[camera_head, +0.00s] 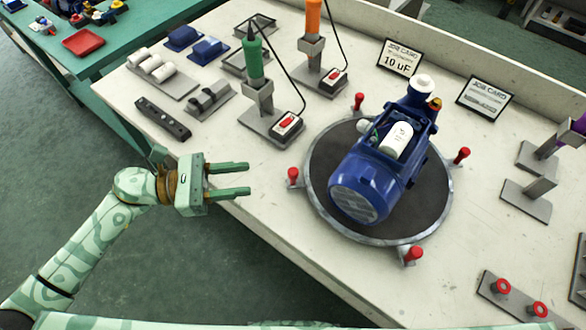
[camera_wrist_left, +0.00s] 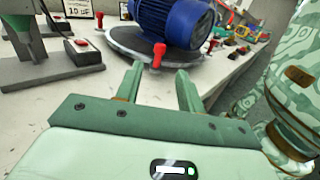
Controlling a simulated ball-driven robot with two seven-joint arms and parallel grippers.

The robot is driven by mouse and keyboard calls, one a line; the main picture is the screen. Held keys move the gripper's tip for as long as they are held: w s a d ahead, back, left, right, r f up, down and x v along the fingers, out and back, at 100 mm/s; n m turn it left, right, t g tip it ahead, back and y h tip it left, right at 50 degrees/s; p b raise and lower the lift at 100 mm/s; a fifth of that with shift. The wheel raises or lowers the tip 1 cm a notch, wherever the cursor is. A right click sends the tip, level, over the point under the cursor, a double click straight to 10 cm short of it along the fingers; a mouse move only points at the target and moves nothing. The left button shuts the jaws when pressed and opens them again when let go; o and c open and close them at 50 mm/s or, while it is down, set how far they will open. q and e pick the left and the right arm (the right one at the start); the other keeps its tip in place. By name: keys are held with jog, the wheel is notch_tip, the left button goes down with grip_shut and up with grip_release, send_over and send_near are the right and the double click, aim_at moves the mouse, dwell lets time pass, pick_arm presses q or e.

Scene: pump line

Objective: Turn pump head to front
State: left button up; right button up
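The blue pump (camera_head: 375,170) lies on a round dark turntable (camera_head: 430,205) with a metal rim and several red knobs. Its finned round motor end faces the lower left of the head view, and its narrower end with a white cap (camera_head: 424,84) points to the upper right. A white capacitor (camera_head: 396,138) sits in the opening on top. The pump (camera_wrist_left: 172,20) and a red knob (camera_wrist_left: 158,52) also show in the left wrist view. My left gripper (camera_head: 248,179) is open and empty, left of the turntable and apart from the nearest red knob (camera_head: 293,175). My right gripper is not in view.
A green-handled tool (camera_head: 253,58) and an orange-handled tool (camera_head: 313,18) stand in grey holders behind the turntable. Two job cards (camera_head: 400,58) stand at the back. Grey stands (camera_head: 526,198) are at the right. The bench front edge beside my left gripper is clear.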

aim_at(293, 170)
pick_arm(q)
jog(key=d, duration=0.3)
jog(key=w+d, duration=0.1)
jog(key=d, duration=0.7)
jog(key=shift+w, duration=0.4)
grip_shut()
